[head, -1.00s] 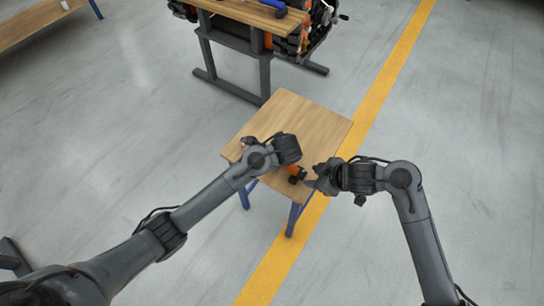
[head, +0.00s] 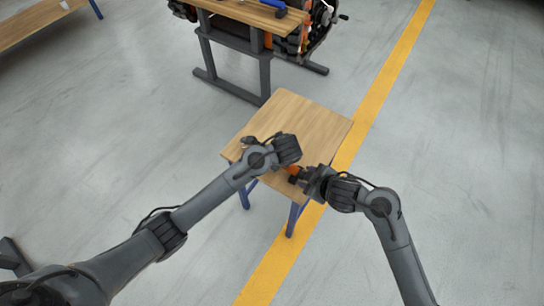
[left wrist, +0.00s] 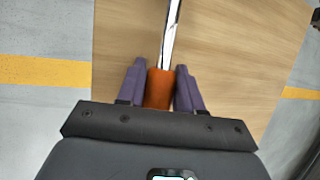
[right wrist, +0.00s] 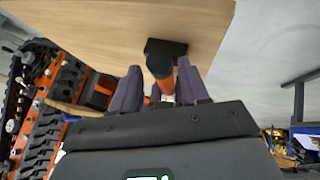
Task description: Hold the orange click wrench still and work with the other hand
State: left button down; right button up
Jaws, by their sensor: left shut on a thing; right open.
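The orange click wrench shows in the left wrist view as an orange handle (left wrist: 159,90) with a silver shaft running away over the wooden tabletop. My left gripper (left wrist: 159,68) is shut on this handle. In the head view its fingers are hidden by the arm. My right gripper (right wrist: 160,72) is open in the right wrist view. An orange and black piece (right wrist: 159,58) with a flat black end reaches between its fingers. I cannot tell whether this piece is part of the wrench. In the head view, orange (head: 294,170) shows between the two hands.
The small wooden table (head: 300,116) on blue legs is largely bare at the back. A larger bench (head: 232,10) with a blue-handled tool and dark machinery stands behind it. A yellow floor line (head: 385,85) passes the table's right side.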

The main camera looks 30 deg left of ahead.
jog(key=shift+x, duration=0.9)
jog(key=c, duration=0.7)
jog(key=shift+w+r+m+g, duration=0.15)
jog(key=shift+m+g, duration=0.1)
jog(key=shift+g, duration=0.3)
jog(key=shift+w+f+m+g, duration=0.1)
jog(key=shift+m+g, duration=0.15)
jog(key=shift+g, duration=0.3)
jog(key=shift+w+g, duration=0.1)
jog(key=shift+g, duration=0.3)
pick_arm(q)
jog(key=shift+w, duration=0.1)
pick_arm(e)
jog(key=o, duration=0.7)
